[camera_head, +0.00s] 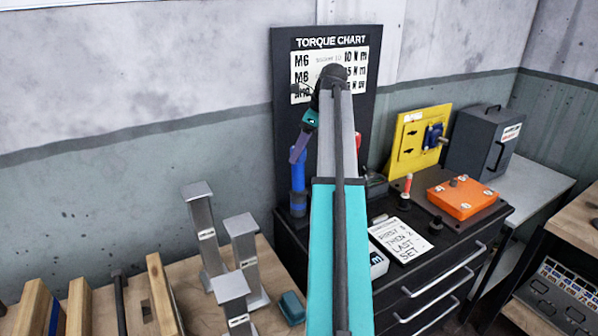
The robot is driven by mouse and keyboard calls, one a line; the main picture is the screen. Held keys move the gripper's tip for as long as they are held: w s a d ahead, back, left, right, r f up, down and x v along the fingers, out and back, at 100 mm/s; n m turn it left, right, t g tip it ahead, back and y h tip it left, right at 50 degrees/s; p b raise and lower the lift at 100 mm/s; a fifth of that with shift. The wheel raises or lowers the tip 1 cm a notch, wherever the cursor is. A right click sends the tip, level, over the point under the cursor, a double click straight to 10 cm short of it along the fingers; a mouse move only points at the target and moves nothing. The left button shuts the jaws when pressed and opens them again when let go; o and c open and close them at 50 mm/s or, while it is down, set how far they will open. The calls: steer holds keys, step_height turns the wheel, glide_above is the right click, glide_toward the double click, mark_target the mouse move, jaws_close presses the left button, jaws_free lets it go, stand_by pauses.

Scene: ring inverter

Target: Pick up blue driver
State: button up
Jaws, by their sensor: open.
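The blue driver (298,178) stands upright at the left end of the black cabinet, in front of the dark torque chart board. My gripper (297,158) is small in view at the end of my arm and points down. It is at the top of the blue driver, close above it or around it; I cannot tell which. Its jaws are open, though the fingers are hard to make out.
A red item (358,141) is mostly hidden behind my arm. The cabinet (440,262) also bears an orange box (463,197), a note card (399,241) and a yellow panel (408,140). Grey metal posts (203,232) stand on the wooden bench to the left.

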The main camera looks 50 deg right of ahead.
steer(key=shift+x, duration=0.75)
steer(key=shift+c, duration=0.2)
steer(key=c, duration=1.2)
steer(key=shift+r, duration=0.15)
steer(key=shift+c, duration=0.2)
step_height(320, 180, up, 18)
steer(key=p, duration=0.1)
stand_by(0.5)
